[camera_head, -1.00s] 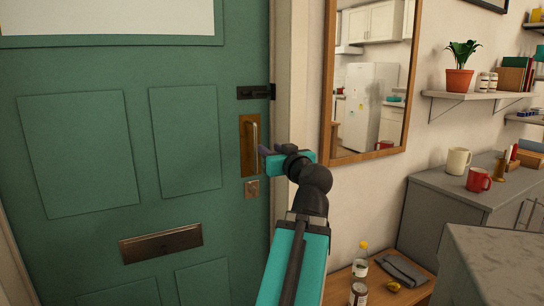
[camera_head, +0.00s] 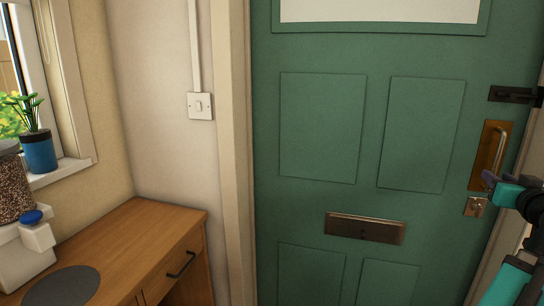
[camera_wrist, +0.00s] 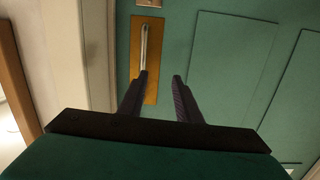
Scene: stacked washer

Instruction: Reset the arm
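My gripper (camera_head: 490,180) is at the right edge of the head view, in front of the green door (camera_head: 320,130). In the wrist view my gripper (camera_wrist: 160,77) has its two dark fingers apart, with only door surface showing between them. The door's upright pull handle (camera_head: 499,150) on its brass plate is just above the fingers in the head view. In the wrist view the handle (camera_wrist: 145,45) lines up with the left fingertip; I cannot tell whether they touch. My teal arm runs off the right edge of the head view.
A blue-potted plant (camera_head: 39,150) sits on the windowsill. A black bolt (camera_head: 515,95) is above the handle, a mail slot (camera_head: 365,228) lower on the door.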

